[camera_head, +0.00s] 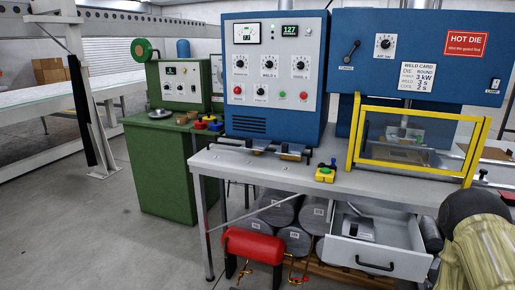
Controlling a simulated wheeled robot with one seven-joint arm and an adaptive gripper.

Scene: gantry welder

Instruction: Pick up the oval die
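I cannot pick out an oval die for certain. An open drawer (343,250) under the bench holds a small grey block (358,229) with a dark top, and a thin grey piece (357,209) behind it. The block's outline is too small to tell if it is oval. Another metal piece (403,153) sits under the press, behind a yellow-framed clear guard (418,138). Part of my arm shows at the lower right, beside the drawer. My gripper's fingers are not in view.
The blue welder cabinet (272,75) stands on the grey bench (300,178). A yellow button box (325,174) sits at the bench edge. Grey rolls and a red tank (252,245) lie below.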

